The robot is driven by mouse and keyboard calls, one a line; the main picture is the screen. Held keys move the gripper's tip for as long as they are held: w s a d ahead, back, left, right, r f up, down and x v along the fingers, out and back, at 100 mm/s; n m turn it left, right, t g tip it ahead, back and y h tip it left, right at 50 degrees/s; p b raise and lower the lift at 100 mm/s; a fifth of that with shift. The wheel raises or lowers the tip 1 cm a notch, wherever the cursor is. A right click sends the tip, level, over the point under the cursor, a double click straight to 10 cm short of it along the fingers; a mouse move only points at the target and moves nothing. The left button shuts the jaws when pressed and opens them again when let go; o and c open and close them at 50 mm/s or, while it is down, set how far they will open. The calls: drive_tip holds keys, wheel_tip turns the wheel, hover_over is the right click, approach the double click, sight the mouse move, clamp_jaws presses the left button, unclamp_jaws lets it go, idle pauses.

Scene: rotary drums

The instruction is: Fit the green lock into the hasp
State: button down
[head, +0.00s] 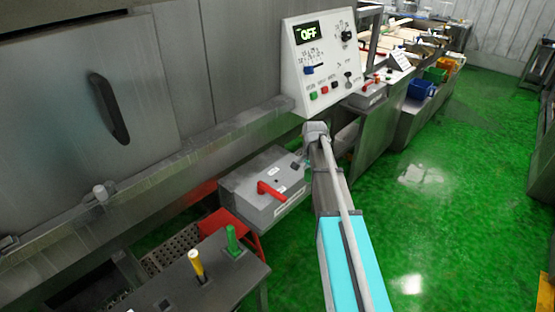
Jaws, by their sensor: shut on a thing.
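A grey switch box (268,190) with a red handle (271,191) sits low beside the machine, left of my arm. A small dark fitting (297,165) shows at the box's right end; I cannot tell whether it is the hasp. A green upright piece (232,240) stands on a grey bench top at the lower left; I cannot tell whether it is a lock. My arm rises from the bottom, right of the box. Its far end and my gripper are hidden behind its own links, so I cannot see what the jaws hold.
A yellow upright piece (196,264) stands beside the green one on the bench top (205,290). A white control panel (322,62) reading OFF is behind my arm. A steel machine front with a black door handle (110,108) fills the left. Green floor (440,210) is clear at right.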

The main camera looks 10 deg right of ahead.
wheel_tip(320, 180, down, 8)
drive_tip(key=b, duration=0.7)
drive_tip(key=shift+s+d, duration=0.1)
drive_tip(key=shift+d, duration=0.05)
